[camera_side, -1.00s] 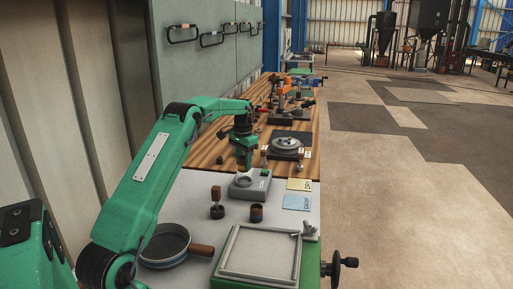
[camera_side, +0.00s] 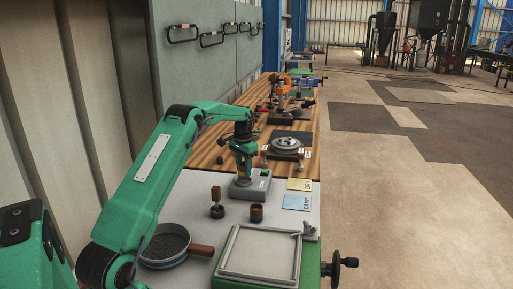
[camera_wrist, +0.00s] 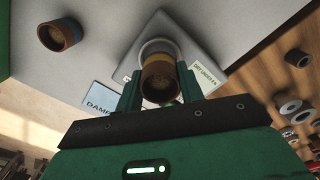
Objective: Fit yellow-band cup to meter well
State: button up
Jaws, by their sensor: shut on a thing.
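My gripper (camera_wrist: 160,88) is shut on a brown cup with a yellow band (camera_wrist: 161,80), held between the two green fingers. In the wrist view the cup's open dark mouth faces the camera, and it overlaps the pale ring of the meter well (camera_wrist: 157,46). In the side view my gripper (camera_side: 243,170) is low over the grey meter (camera_side: 260,184) and covers the well. The cup is mostly hidden there. I cannot tell whether its bottom is inside the well or just above it.
Another brown cup (camera_side: 257,213) and a dark-handled tamper (camera_side: 216,204) stand in front of the meter. The blue DAMP card (camera_side: 297,202) and yellow card (camera_side: 299,184) lie at right. A round pan (camera_side: 165,246) and a square frame (camera_side: 260,254) are nearer.

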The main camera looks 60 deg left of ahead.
jog(key=shift+f, duration=1.4)
dwell(0.4)
jog(key=o, duration=1.1)
jog(key=shift+r, duration=0.1)
jog(key=shift+r, duration=3.9)
jog(key=shift+o, duration=0.2)
